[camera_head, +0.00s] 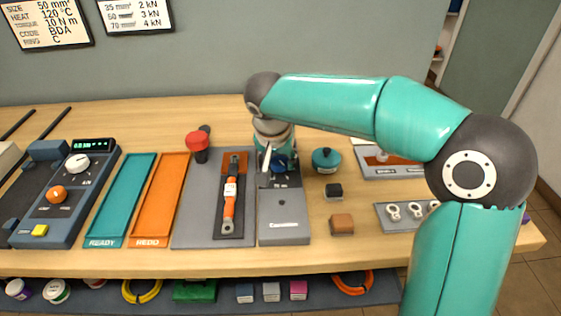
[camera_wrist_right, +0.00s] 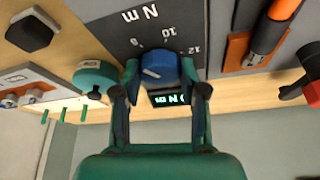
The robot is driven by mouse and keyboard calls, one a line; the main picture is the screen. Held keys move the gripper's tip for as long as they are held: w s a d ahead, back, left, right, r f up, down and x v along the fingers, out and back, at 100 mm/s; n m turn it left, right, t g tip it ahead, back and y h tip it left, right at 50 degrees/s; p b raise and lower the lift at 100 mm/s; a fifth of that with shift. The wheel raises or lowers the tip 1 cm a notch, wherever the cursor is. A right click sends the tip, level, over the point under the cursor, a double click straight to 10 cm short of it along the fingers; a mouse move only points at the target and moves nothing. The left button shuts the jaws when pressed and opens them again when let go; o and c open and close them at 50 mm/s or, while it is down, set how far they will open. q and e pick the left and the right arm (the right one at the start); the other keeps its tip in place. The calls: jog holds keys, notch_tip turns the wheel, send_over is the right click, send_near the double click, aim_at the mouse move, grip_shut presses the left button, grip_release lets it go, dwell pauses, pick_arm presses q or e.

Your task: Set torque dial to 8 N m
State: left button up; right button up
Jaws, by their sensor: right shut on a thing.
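The blue torque dial (camera_wrist_right: 162,68) sits on the dark face of a grey tester, with a printed scale around it marked 8, 10 and 12 and the unit N m. My right gripper (camera_wrist_right: 162,82) is shut on the dial, a finger on either side. A pale pointer line shows on the dial; its exact setting I cannot tell. A small green-lit display (camera_wrist_right: 169,99) beside it is partly hidden and hard to read. In the head view my right gripper (camera_head: 274,168) comes down over the dial (camera_head: 279,165) at the tester's back (camera_head: 284,218). My left gripper is out of view.
An orange torque wrench (camera_head: 230,198) lies left of the tester, beside a red-capped item (camera_head: 197,140). A teal round pot (camera_head: 326,160), a black block (camera_head: 333,190) and a brown block (camera_head: 341,224) stand close on the right. Teal and orange trays (camera_head: 160,200) lie farther left.

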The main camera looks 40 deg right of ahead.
jog(key=shift+d, duration=0.1)
dwell(0.3)
jog(key=o, duration=1.1)
jog(key=shift+o, duration=0.2)
jog(key=shift+s+a+r, duration=0.1)
jog(key=shift+a+r, duration=0.1)
jog(key=shift+r, duration=0.3)
jog(key=v, duration=1.1)
jog(key=shift+d+f, duration=0.1)
jog(key=shift+d, duration=0.05)
